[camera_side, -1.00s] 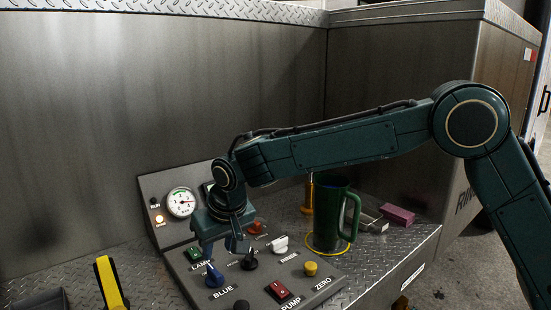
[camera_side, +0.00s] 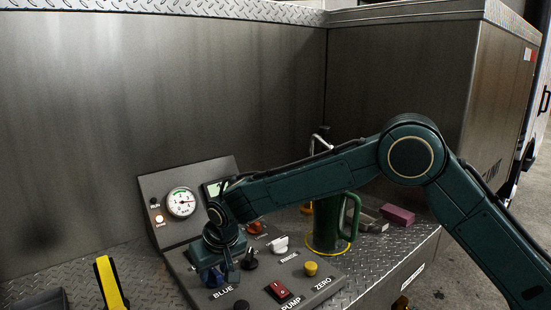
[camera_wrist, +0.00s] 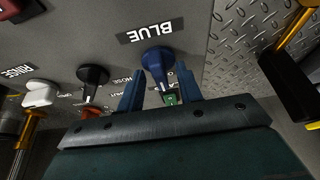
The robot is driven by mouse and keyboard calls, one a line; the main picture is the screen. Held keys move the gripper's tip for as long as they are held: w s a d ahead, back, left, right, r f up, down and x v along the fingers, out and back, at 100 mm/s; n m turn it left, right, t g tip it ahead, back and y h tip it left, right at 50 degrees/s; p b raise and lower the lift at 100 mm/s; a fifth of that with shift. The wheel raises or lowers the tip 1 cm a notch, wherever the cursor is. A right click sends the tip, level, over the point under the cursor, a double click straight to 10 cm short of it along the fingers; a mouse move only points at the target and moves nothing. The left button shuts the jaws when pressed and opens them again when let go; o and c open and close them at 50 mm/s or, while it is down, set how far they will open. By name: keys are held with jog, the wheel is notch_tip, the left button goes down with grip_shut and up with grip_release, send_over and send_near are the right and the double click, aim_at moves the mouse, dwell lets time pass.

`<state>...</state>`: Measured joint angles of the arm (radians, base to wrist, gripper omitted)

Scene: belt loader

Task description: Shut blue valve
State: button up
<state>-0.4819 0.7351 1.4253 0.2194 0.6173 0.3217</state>
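The blue valve is a dark blue knob (camera_wrist: 157,60) beside the BLUE label (camera_wrist: 150,31) on the grey sloping panel (camera_side: 262,272). In the wrist view its narrow handle points down the picture, toward my gripper's palm. My gripper (camera_wrist: 162,78) is open, with one blue finger on each side of the handle and a gap visible on both sides. In the side view my gripper (camera_side: 223,278) is low over the panel's left part and partly hides the blue knob. I cannot tell how deep the fingers reach around it.
A black knob (camera_wrist: 92,75) and a white knob (camera_wrist: 40,93) are beside the blue one. The red PUMP switch (camera_side: 279,291) and a yellow button (camera_side: 310,268) are to the right. A yellow-edged object (camera_side: 110,283) is at left.

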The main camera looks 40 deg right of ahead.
jog(key=shift+c, duration=0.3)
grip_shut()
jog(key=shift+m, duration=0.4)
jog(key=m, duration=0.2)
jog(key=m+h, duration=0.1)
jog(key=m, duration=0.1)
jog(key=m+g+h, duration=0.1)
jog(key=m, duration=0.1)
jog(key=shift+a, duration=0.25)
jog(key=shift+w+m+g+h, duration=0.1)
jog(key=shift+m+g+h, duration=0.25)
jog(key=shift+m, duration=0.75)
jog(key=shift+m+g+h, duration=0.25)
jog(key=shift+m+h, duration=0.2)
jog(key=shift+m, duration=1.15)
jog(key=shift+o, duration=0.3)
grip_release()
